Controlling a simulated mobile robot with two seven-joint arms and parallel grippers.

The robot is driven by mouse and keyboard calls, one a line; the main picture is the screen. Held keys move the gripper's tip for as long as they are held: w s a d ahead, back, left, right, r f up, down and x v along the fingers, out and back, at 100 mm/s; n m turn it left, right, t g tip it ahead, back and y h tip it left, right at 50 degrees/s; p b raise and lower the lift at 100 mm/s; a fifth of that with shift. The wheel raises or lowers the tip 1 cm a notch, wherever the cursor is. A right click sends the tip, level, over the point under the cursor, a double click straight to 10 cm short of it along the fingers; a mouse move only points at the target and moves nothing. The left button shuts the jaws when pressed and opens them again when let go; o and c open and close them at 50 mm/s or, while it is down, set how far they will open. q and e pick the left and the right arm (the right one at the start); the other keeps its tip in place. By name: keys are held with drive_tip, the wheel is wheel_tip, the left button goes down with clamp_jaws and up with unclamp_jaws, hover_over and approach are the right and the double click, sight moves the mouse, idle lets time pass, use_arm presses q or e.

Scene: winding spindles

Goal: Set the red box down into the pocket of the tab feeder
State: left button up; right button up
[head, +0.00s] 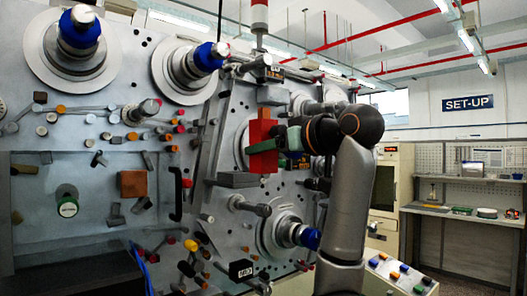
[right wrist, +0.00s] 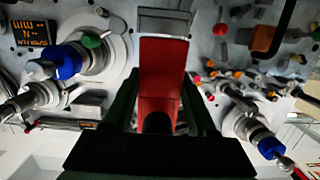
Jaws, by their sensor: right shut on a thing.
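The red box (head: 260,130) is upright in front of the grey machine panel in the head view. My right gripper (head: 275,143) is shut on it, with a green finger across its near side. In the right wrist view the red box (right wrist: 163,62) lies between the two dark green fingers of my right gripper (right wrist: 160,80). A grey block (head: 238,180), seemingly the tab feeder, juts from the panel below and left of the box. In the right wrist view its grey frame (right wrist: 165,20) shows beyond the box's far end. I cannot tell whether they touch. My left gripper is out of view.
Spindles with blue collars (head: 80,35) stick out from the panel, one of them at lower right (head: 300,235). Several rollers and pegs crowd the panel around the grey block. A brown block (head: 133,183) and a black handle (head: 177,194) are at left.

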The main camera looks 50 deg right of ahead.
drive_tip(key=shift+s+r, duration=0.1)
drive_tip(key=shift+w+d+p, duration=0.15)
drive_tip(key=shift+w+p, duration=0.55)
drive_tip(key=shift+w, duration=0.75)
drive_tip(key=shift+w+d+p, duration=0.15)
drive_tip(key=shift+w+p, duration=0.55)
drive_tip(key=shift+w, duration=0.75)
drive_tip(key=shift+w+d+p, duration=0.15)
drive_tip(key=shift+w+p, duration=0.55)
drive_tip(key=shift+w, duration=0.75)
drive_tip(key=shift+w+f, duration=0.2)
drive_tip(key=shift+f, duration=0.05)
drive_tip(key=shift+f+b, duration=0.75)
drive_tip(key=shift+b, duration=0.05)
drive_tip(key=o, duration=1.2)
drive_tip(key=shift+c, duration=0.2)
drive_tip(key=shift+s, duration=0.1)
drive_tip(key=s+a+r+b, duration=0.1)
drive_tip(key=s+b, duration=0.1)
drive_tip(key=s, duration=1)
drive_tip(key=shift+a+r, duration=0.15)
drive_tip(key=shift+r, duration=0.25)
